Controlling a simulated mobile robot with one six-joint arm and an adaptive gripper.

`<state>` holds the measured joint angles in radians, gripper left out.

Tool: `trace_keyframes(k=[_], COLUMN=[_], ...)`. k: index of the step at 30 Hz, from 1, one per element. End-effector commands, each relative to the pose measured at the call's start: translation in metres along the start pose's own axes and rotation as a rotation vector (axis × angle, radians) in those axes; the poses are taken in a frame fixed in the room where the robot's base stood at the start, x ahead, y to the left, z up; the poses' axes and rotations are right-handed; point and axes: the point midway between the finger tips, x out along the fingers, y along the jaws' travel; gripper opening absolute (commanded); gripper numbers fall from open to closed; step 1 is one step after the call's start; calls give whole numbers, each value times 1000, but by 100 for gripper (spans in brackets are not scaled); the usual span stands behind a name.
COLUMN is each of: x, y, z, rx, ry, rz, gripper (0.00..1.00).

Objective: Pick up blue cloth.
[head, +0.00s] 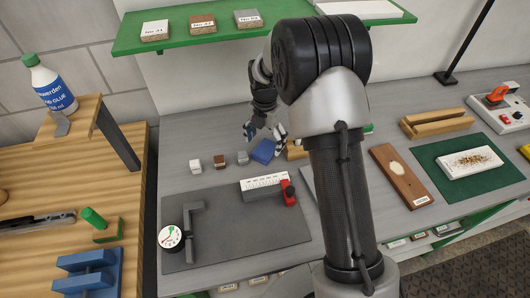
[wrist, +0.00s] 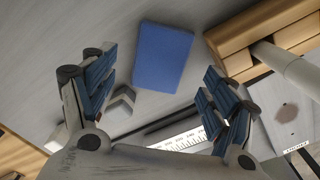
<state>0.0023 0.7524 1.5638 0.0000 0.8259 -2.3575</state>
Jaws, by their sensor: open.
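The blue cloth (head: 264,151) is a small folded-looking rectangle lying on the grey bench in the head view. In the wrist view the blue cloth (wrist: 162,56) lies flat, ahead of and between the fingers. My gripper (head: 266,131) hangs just above and behind it in the head view. In the wrist view my gripper (wrist: 160,98) has its two blue-padded fingers spread wide with nothing between them. It appears apart from the cloth. My arm hides part of the bench to the right of the cloth.
A grey cube (head: 243,157) sits close left of the cloth, with a brown cube (head: 219,161) and a white cube (head: 195,167) beyond. A wooden block (wrist: 235,50) stands right of the cloth. A white ruled gauge (head: 262,182) lies in front on a dark mat (head: 235,236).

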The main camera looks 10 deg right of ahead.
Motion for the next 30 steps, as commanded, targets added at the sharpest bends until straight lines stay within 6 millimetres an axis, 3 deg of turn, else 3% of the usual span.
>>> trace_keyframes(k=[1, 5, 13, 30], x=[13, 30, 32, 31], y=[-1, 0, 0, 0], z=[-1, -1, -1, -1], rx=[0, 0, 0, 0], ry=[2, 1, -1, -1], rz=[-2, -1, 1, 1], gripper=[78, 78, 78, 40])
